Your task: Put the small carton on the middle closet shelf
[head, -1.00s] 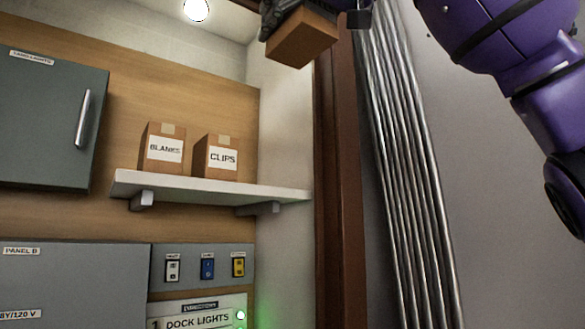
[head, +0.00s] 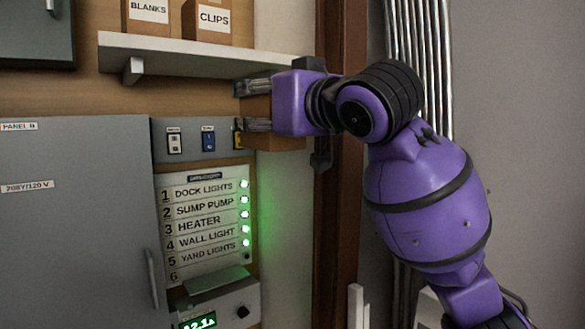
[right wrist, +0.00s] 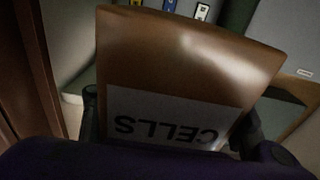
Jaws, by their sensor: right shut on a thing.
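My right gripper (head: 247,107) is shut on a small brown carton (head: 276,140), whose sides show between and below the fingers in the head view. In the right wrist view the carton (right wrist: 185,60) fills the middle, with a white label reading CELLS upside down and a finger at each side. The gripper holds it in front of the closet wall, below the right end of a white shelf (head: 200,52) and beside the switch strip. Two labelled cartons, BLANKS (head: 148,14) and CLIPS (head: 214,20), stand on that shelf. Its right end is bare. My left gripper is out of view.
A switch strip (head: 188,139) and a breaker list panel (head: 205,215) with green lights are below the shelf. A grey panel door (head: 75,220) is at left. A brown door frame (head: 345,200) and vertical metal conduits (head: 420,45) are at right, close to my arm.

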